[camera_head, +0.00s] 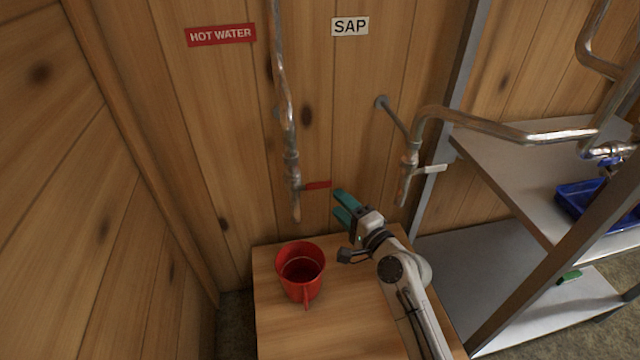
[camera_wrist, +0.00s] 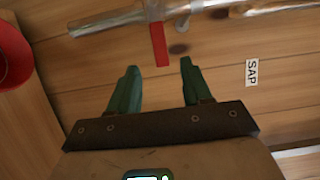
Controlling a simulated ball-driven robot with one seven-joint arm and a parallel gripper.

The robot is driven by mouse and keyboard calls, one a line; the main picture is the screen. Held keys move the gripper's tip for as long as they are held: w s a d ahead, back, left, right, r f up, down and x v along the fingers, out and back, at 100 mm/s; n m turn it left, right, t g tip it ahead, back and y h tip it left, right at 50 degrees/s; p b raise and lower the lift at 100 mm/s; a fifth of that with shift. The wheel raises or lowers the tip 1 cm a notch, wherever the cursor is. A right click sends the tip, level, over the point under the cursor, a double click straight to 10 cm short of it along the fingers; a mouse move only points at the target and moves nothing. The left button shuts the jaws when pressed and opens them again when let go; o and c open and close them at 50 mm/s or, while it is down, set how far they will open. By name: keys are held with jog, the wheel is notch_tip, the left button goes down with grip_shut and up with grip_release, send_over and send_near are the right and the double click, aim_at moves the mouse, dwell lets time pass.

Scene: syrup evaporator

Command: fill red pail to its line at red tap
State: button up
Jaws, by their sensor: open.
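The red pail (camera_head: 301,272) stands upright on the wooden table (camera_head: 275,325), below the hot water pipe. Its inside is dark, and I cannot tell its level or see a line. The red tap's lever (camera_head: 318,185) sticks out to the right of the pipe's spout (camera_head: 296,208). My gripper (camera_head: 340,205), with green fingers, is open and empty, just right of the lever. In the wrist view the red lever (camera_wrist: 159,44) lies ahead of and between the open fingertips (camera_wrist: 158,66), not visibly touched. The pail's edge (camera_wrist: 12,55) shows at the left there. I cannot tell whether water runs.
A second pipe with a white lever (camera_head: 430,169) hangs to the right, under the SAP sign (camera_head: 350,26). The HOT WATER sign (camera_head: 221,35) is above the red tap. A metal shelf (camera_head: 530,170) with a blue tray (camera_head: 590,205) stands at right.

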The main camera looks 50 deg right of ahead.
aim_at(322, 186)
jog(key=p+x, duration=0.1)
jog(key=x, duration=0.8)
jog(key=shift+w, duration=0.1)
grip_shut()
dwell(0.4)
